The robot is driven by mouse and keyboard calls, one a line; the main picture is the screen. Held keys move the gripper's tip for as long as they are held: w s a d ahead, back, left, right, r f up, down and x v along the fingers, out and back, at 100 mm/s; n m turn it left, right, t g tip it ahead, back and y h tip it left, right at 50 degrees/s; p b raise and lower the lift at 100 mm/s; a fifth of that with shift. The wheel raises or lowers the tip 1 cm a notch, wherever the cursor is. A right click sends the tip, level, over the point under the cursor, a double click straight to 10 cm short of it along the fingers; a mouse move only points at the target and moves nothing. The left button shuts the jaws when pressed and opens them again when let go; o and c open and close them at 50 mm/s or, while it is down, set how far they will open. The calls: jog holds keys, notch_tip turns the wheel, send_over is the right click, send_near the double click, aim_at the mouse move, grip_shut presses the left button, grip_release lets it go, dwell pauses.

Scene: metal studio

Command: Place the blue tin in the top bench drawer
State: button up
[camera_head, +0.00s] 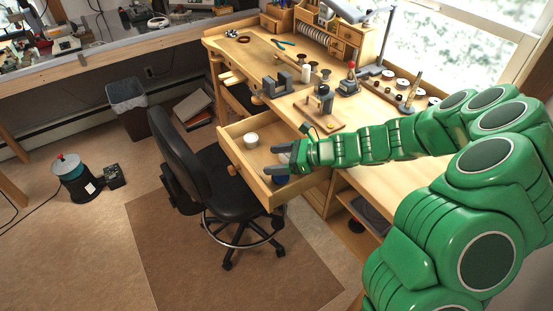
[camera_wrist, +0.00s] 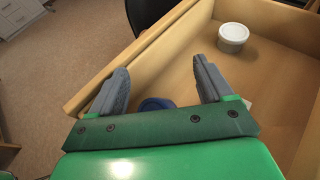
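The top bench drawer (camera_head: 232,150) is pulled out from the wooden bench; its front wall and floor also show in the wrist view (camera_wrist: 150,48). My gripper (camera_head: 280,160) is over the drawer, near its front; its two grey fingers stand apart in the wrist view (camera_wrist: 160,85). The blue tin (camera_head: 281,181) shows just below the fingers, within the drawer's outline. In the wrist view the round blue rim of the tin (camera_wrist: 155,103) shows low between the fingers, apart from both. My gripper's bar hides the rest of it.
A black chair (camera_head: 195,160) stands close to the drawer's front. Tools and wooden blocks crowd the benchtop (camera_head: 262,62).

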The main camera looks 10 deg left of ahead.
jog(key=shift+s+f, duration=0.35)
jog(key=shift+f, duration=0.5)
jog(key=shift+r, duration=0.6)
jog(key=d+r, duration=0.4)
jog(key=r, duration=0.6)
jog(key=shift+w+d, duration=0.3)
